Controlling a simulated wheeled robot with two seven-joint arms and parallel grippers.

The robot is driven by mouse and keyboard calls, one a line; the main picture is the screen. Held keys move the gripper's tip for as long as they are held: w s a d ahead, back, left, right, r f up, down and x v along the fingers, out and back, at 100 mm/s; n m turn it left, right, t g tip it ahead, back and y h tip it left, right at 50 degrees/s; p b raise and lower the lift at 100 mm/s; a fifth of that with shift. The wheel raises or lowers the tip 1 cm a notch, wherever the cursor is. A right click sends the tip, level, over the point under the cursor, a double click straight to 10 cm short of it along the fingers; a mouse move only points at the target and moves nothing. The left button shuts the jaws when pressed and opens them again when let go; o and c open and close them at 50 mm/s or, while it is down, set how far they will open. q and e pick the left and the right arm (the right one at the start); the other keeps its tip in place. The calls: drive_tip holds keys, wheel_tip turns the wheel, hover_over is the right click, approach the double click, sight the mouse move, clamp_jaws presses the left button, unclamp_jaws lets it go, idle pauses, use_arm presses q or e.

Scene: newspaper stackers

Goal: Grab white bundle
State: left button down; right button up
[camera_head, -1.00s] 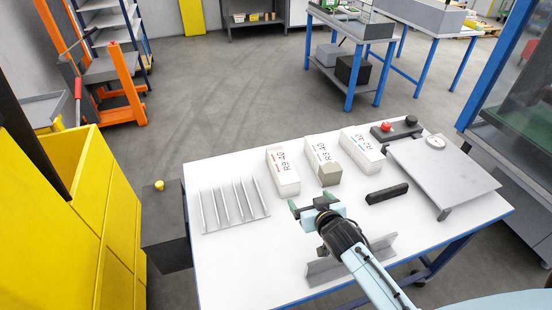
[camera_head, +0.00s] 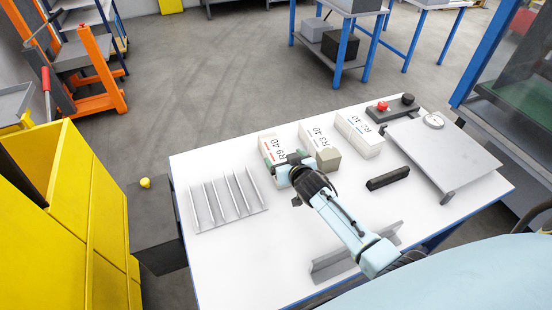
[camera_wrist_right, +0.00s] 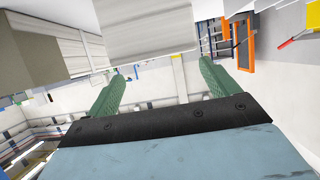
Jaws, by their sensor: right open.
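Three white bundles with printed labels lie side by side on the white table. The left one (camera_head: 270,147) is partly hidden by my right gripper (camera_head: 291,163). The middle one (camera_head: 317,136) has a beige block at its near end. The right one (camera_head: 360,137) is uncovered. In the right wrist view, my right gripper (camera_wrist_right: 162,70) is open, with its green fingers apart. A white bundle's end (camera_wrist_right: 148,25) shows just beyond and between the fingertips; I cannot tell whether they touch it. My left gripper is not in view.
A beige block (camera_head: 328,159) sits close to my right gripper. A rack with thin upright dividers (camera_head: 226,200) stands left. A black bar (camera_head: 388,178), a grey platform (camera_head: 440,155) and a button box (camera_head: 391,109) are right. An angled grey rail (camera_head: 340,266) lies in front.

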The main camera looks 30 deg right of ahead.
sight(277, 151)
drive_tip(key=shift+w+f, duration=0.1)
drive_tip(key=shift+w, duration=0.25)
drive_tip(key=b+x, duration=0.1)
drive_tip(key=x, duration=0.2)
drive_tip(key=shift+a+f, duration=0.1)
drive_tip(key=shift+w+f+b, duration=0.2)
drive_tip(key=shift+w+b, duration=0.15)
drive_tip(key=shift+w, duration=0.3)
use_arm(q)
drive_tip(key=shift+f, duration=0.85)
use_arm(e)
drive_tip(key=c, duration=1.9)
drive_tip(key=shift+o, duration=0.2)
drive_tip(key=shift+w+r, duration=0.15)
drive_tip(key=shift+r, duration=0.1)
